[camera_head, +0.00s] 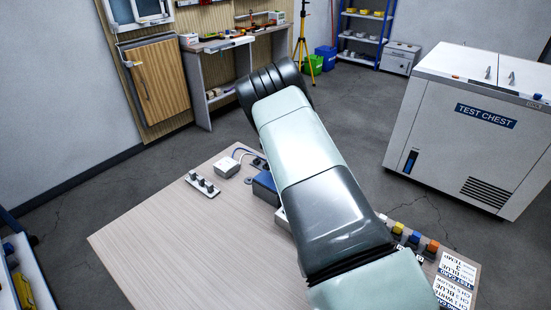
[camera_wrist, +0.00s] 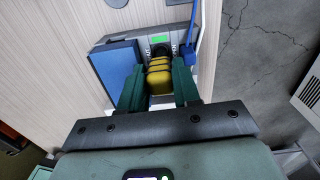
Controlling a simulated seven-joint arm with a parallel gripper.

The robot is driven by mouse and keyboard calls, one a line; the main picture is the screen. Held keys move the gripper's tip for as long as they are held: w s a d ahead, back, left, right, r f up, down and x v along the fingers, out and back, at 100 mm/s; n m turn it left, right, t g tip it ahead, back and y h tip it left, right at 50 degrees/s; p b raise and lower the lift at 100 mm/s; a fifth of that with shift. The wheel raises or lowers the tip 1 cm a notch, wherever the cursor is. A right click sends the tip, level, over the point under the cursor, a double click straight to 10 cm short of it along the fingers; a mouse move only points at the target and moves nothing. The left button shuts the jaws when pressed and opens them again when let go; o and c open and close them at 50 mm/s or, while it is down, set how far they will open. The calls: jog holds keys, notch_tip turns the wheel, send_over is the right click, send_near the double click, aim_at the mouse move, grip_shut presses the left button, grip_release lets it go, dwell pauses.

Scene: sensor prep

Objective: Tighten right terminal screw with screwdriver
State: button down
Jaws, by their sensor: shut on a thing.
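In the wrist view my gripper (camera_wrist: 158,86) is shut on the yellow ribbed handle of the screwdriver (camera_wrist: 160,77). Its dark green fingers lie on both sides of the handle. The handle points away from me at a grey unit with a small green display (camera_wrist: 159,39). A dark round part shows just beyond the handle. The screwdriver's tip and the right terminal screw are hidden, so I cannot tell whether they touch. A blue panel (camera_wrist: 115,70) lies left of the handle. In the head view my arm hides the gripper and screwdriver.
A blue upright piece (camera_wrist: 190,52) stands close to the right finger. On the wooden table (camera_head: 150,245) are a white box (camera_head: 225,167), a plate with dark knobs (camera_head: 202,185), a blue box (camera_head: 265,187), coloured blocks (camera_head: 414,238) and label cards (camera_head: 455,272). The table's left part is clear.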

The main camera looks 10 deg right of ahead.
jog(key=shift+r, duration=2.95)
